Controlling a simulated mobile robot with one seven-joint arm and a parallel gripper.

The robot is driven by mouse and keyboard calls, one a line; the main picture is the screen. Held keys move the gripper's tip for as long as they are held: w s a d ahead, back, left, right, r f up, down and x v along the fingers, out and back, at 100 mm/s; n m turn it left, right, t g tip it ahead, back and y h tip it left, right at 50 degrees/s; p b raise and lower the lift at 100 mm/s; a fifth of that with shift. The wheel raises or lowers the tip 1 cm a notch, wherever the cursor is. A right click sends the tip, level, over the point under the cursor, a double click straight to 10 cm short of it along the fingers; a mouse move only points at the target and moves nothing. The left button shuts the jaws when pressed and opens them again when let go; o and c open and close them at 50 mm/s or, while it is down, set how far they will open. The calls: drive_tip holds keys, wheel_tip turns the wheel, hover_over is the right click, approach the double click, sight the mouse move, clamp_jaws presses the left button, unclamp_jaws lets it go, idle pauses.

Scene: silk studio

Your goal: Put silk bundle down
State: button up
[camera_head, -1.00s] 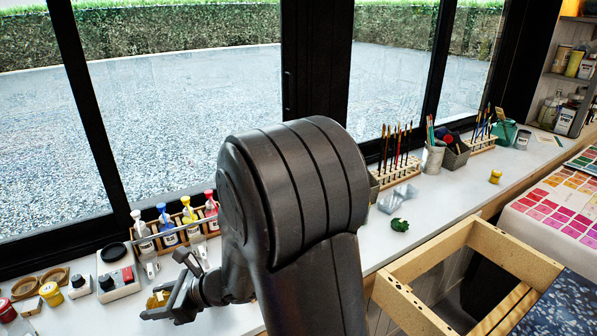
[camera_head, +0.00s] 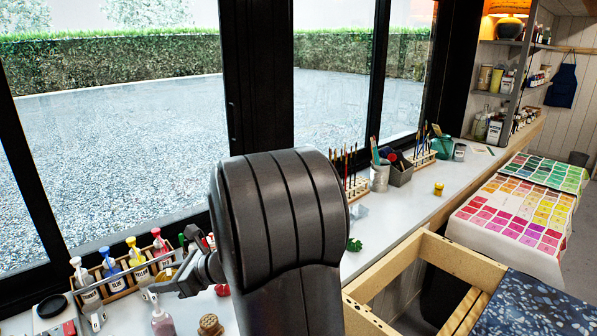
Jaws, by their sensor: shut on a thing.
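My gripper (camera_head: 160,288) is over the white counter (camera_head: 245,312) at lower left, in front of the dye bottles. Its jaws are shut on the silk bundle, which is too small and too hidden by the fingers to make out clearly. I cannot tell whether the bundle touches the counter. My dark arm hides the middle of the counter.
A wooden rack (camera_head: 118,292) holds pump bottles with coloured tops. A pink bottle (camera_head: 162,322) and a brown ribbed object (camera_head: 210,325) stand close to my gripper. A green crumpled piece (camera_head: 354,244) and a brush rack (camera_head: 357,188) lie right of my arm. An open wooden frame (camera_head: 462,262) adjoins the counter.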

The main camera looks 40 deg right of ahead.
drive_tip(key=s+d+m+t+h, duration=0.1)
drive_tip(key=d+m+h, duration=0.1)
drive_tip(key=d, duration=1.3)
drive_tip(key=s+d+m+t+h, duration=0.2)
drive_tip(key=d+m+h, duration=0.1)
drive_tip(key=d, duration=1.1)
drive_tip(key=s+d+m+h, duration=0.2)
drive_tip(key=s+d, duration=0.4)
drive_tip(key=d, duration=0.4)
drive_tip(key=s+d+m+h, duration=0.1)
drive_tip(key=s+d+h, duration=0.1)
drive_tip(key=s+d, duration=0.6)
drive_tip(key=w+f, duration=0.4)
drive_tip(key=w+a+f, duration=0.1)
drive_tip(key=w+f, duration=0.3)
drive_tip(key=w, duration=0.1)
drive_tip(key=w+a+f, duration=0.1)
drive_tip(key=w+f, duration=0.3)
drive_tip(key=f, duration=0.1)
drive_tip(key=shift+w+a, duration=0.2)
drive_tip(key=shift+a, duration=0.05)
drive_tip(key=shift+f, duration=1.9)
drive_tip(key=shift+f, duration=0.1)
drive_tip(key=o, duration=0.9)
drive_tip(key=shift+o, duration=0.2)
